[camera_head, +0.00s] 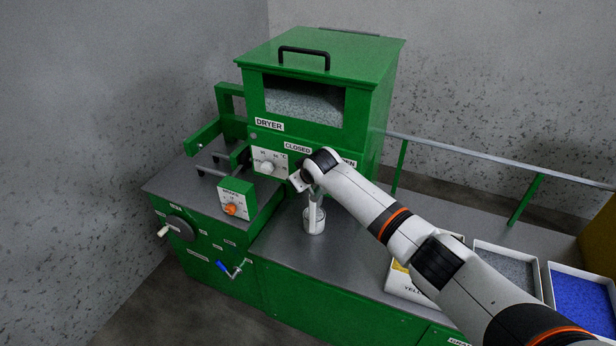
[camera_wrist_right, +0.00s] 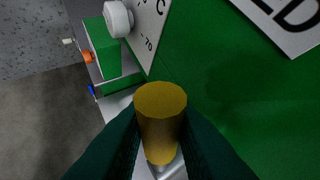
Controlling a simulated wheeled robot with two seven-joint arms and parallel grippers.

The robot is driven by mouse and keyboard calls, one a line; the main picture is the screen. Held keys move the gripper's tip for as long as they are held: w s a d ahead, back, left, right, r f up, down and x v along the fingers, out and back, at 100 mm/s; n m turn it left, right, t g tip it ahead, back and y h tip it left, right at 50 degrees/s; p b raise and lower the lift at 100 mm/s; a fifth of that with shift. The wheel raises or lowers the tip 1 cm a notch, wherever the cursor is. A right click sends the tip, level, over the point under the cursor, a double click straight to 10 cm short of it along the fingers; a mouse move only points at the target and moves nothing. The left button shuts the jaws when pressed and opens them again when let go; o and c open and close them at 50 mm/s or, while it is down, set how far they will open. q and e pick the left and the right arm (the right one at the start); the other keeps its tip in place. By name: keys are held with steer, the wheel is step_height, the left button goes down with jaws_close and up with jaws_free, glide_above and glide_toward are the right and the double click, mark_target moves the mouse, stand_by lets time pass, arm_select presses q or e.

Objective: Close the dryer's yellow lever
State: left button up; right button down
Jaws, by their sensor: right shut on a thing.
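The green dryer (camera_head: 360,120) stands at the back, with a CLOSED label (camera_head: 298,147) on its front and another label, partly covered by my wrist, to its right. The yellow lever (camera_wrist_right: 160,108) shows in the right wrist view as a round yellow knob, with the end of the CLOSED label (camera_wrist_right: 290,20) up and to the right of it. My right gripper (camera_wrist_right: 160,140) is shut on the lever, its dark fingers on either side. In the head view my wrist hides the lever. My left gripper is in neither view.
A white dial (camera_head: 267,166) is left of my wrist. A white cup (camera_head: 314,222) stands on the grey counter below it. A green box with an orange knob (camera_head: 231,209) is further left. Trays with grey (camera_head: 505,268) and blue (camera_head: 580,298) contents stand at right.

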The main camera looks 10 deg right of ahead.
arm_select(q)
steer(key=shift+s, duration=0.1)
arm_select(e)
steer(key=shift+a+f, duration=0.1)
steer(key=shift+a, duration=0.05)
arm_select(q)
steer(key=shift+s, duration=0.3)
arm_select(e)
steer(key=shift+h, duration=0.3)
steer(key=c, duration=1.3)
jaws_free()
steer(key=shift+w+f, duration=0.1)
steer(key=shift+w, duration=0.05)
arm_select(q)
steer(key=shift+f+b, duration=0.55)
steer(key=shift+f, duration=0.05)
arm_select(e)
steer(key=v, duration=1.2)
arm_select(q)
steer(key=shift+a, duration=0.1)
arm_select(e)
steer(key=shift+w, duration=0.1)
